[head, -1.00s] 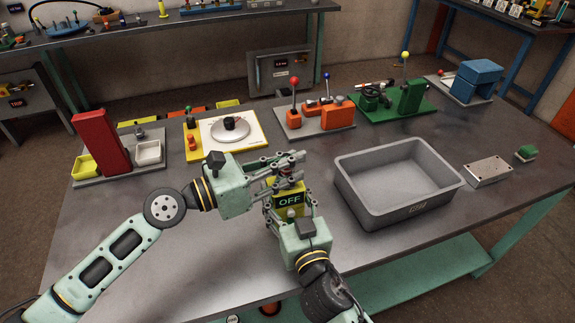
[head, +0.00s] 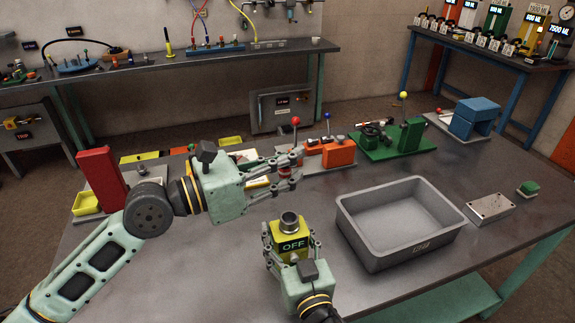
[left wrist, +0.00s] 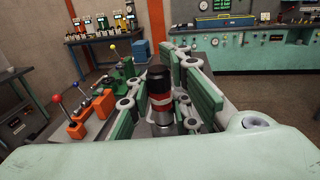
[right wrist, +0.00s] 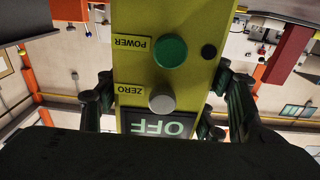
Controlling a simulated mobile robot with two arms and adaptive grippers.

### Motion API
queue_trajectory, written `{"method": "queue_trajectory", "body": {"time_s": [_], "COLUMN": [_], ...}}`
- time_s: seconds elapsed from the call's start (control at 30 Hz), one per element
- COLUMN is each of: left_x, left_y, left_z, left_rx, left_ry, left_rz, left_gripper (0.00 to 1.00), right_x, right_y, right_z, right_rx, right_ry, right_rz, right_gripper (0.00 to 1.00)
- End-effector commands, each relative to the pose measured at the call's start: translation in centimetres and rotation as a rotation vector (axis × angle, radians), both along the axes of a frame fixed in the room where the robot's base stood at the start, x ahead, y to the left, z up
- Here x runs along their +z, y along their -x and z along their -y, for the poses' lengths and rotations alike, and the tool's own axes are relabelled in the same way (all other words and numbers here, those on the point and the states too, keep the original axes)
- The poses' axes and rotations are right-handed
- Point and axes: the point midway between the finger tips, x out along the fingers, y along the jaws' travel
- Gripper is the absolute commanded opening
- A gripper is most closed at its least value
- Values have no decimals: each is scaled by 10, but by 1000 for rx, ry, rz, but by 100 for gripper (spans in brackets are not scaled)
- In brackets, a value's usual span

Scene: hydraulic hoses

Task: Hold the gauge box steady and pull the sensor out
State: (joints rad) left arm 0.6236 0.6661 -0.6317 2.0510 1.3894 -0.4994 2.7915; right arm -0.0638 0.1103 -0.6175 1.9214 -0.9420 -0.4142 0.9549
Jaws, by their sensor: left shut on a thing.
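The yellow gauge box (head: 291,246) shows OFF on its display and has an open grey round socket (head: 289,221) on top. My right gripper (head: 291,250) is shut on the box, a finger on each side. In the right wrist view the box (right wrist: 180,88) fills the middle, with a green POWER button and a grey ZERO button. My left gripper (head: 290,172) is shut on the sensor (left wrist: 160,97), a black, red and silver cylinder, above and apart from the socket. In the head view the fingers mostly hide the sensor.
A grey bin (head: 402,222) stands on the table right of the box. A grey block (head: 489,207) and a green-topped piece (head: 527,188) lie further right. Fixtures with a red lever (head: 295,121) and a yellow-knobbed lever (head: 403,95) stand behind.

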Motion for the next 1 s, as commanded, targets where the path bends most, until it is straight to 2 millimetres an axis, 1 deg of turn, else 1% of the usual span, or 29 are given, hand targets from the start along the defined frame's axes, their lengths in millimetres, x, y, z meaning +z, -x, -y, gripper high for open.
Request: {"method": "queue_trajectory", "body": {"time_s": [0.03, 0.17, 0.47, 0.57, 0.67, 1.0], "left_x": [0, 0, 0, 0, 0, 0], "left_y": [0, 0, 0, 0, 0, 0], "left_z": [0, 0, 0, 0, 0, 0], "left_rx": [-1, -1, -1, -1, -1, -1], "left_ry": [1, 1, 1, 1, 1, 1], "left_rz": [0, 0, 0, 0, 0, 0], "left_gripper": [0, 0, 0, 0, 0, 0], "right_x": [0, 0, 0, -1, -1, -2], "right_y": [0, 0, 0, 5, 16, 76], "right_z": [0, 0, 0, 1, 4, 22], "right_rx": [0, 0, 0, 0, 1, -1], "right_ry": [0, 0, -1, -2, -2, -4], "right_rz": [1, 1, 0, -2, -4, -5], "right_gripper": [70, 80, 80, 80, 80, 80]}}
